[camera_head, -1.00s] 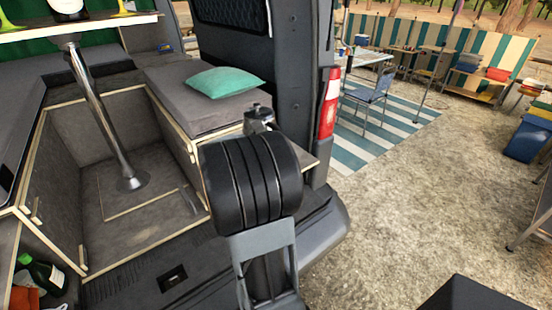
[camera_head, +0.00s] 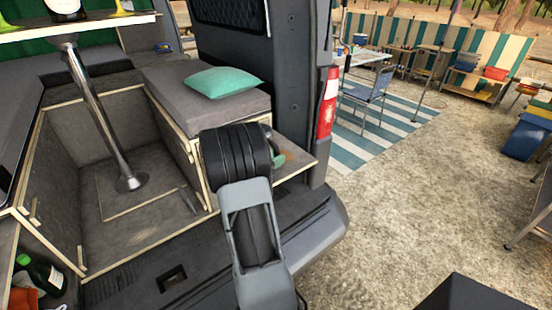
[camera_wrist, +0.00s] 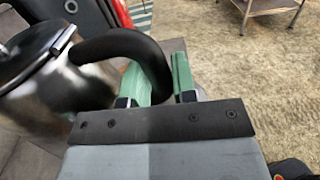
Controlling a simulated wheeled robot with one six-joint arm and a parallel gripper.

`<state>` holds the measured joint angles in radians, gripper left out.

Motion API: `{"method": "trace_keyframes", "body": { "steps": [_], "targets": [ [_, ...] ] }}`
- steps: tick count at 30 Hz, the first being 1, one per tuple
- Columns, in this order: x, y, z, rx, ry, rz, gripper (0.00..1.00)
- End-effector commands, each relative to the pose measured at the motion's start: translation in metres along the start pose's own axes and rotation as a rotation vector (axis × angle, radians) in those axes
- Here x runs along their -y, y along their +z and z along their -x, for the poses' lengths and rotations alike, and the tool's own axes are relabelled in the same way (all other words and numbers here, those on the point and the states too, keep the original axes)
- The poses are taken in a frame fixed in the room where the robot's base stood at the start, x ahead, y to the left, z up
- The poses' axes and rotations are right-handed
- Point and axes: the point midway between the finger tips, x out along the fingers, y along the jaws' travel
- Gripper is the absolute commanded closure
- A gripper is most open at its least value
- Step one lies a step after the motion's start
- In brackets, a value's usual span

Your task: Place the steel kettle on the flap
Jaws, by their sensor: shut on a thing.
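The steel kettle (camera_wrist: 45,95) shows at the left of the wrist view, with a shiny body, a lid and a thick black handle (camera_wrist: 110,46). My gripper (camera_wrist: 155,70) has green fingers, shut on that handle. In the head view the kettle is hidden behind my dark arm link, and only a bit of green finger (camera_head: 279,159) shows. The flap (camera_head: 298,163) is a pale-edged board at the right end of the bench, by the red tail light. My gripper is over or close to it. I cannot tell whether the kettle touches it.
A grey bench cushion (camera_head: 195,103) with a teal pillow (camera_head: 223,82) lies left of the flap. The van's door pillar and tail light (camera_head: 327,102) stand close on its right. A metal table post (camera_head: 98,115) stands further left. Open gravel lies to the right.

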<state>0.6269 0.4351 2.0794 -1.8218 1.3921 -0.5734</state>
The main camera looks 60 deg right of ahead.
Motion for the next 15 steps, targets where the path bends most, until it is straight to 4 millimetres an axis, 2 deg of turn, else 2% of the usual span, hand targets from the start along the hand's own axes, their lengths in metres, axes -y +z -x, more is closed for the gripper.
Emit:
{"method": "trace_keyframes", "body": {
  "steps": [6,7,15],
  "targets": [
    [-0.0002,0.0004,0.0002,0.001,0.001,-0.002,1.0],
    [0.0,-0.0008,0.0002,-0.001,0.001,0.001,0.73],
    [0.0,-0.0001,0.0002,-0.001,0.001,0.0,0.49]
  ]
}}
